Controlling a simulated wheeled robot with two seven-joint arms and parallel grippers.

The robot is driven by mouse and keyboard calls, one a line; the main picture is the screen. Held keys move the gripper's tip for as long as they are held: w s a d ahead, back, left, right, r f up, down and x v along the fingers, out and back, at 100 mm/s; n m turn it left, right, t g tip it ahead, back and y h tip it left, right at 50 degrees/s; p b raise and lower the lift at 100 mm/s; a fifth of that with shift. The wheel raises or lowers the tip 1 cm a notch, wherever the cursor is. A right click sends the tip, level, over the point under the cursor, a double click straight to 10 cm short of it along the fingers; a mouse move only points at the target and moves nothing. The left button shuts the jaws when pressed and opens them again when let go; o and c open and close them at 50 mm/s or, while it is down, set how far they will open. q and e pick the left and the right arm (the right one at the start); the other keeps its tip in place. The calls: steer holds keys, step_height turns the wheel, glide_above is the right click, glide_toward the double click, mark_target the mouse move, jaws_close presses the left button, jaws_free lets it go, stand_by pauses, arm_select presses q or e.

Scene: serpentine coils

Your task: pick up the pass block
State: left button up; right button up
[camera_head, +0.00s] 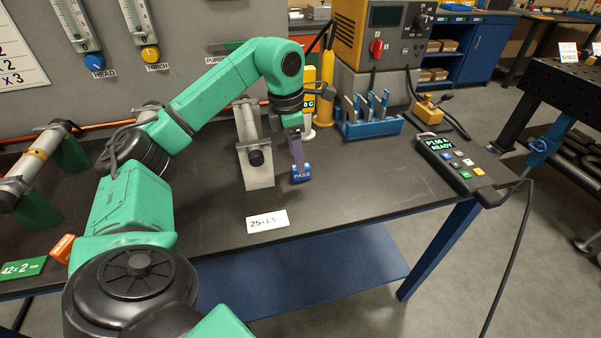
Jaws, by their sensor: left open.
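The pass block (301,174) is a small blue block with white "PASS" lettering. It appears to rest on the dark bench top (350,190), right of a grey upright bracket. My left gripper (298,162) points down at the block, with its fingertips right at the block's top. It is open; from this angle I cannot tell whether the fingers straddle the block or touch it. My right gripper is not in view.
The grey bracket (255,165) stands close to the left of my gripper. A blue tool rack (370,127) and a yellow cylinder (325,95) stand behind. A white "25" card (267,221) lies in front. A pendant (455,165) lies right; the bench between is clear.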

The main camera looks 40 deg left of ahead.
arm_select(q)
steer(key=f, duration=0.1)
steer(key=d+f, duration=0.1)
steer(key=f, duration=0.1)
steer(key=shift+w+f, duration=0.1)
steer(key=shift+f, duration=0.15)
steer(key=shift+w+a, duration=0.1)
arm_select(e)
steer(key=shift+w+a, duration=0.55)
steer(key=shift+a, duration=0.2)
arm_select(q)
jaws_close()
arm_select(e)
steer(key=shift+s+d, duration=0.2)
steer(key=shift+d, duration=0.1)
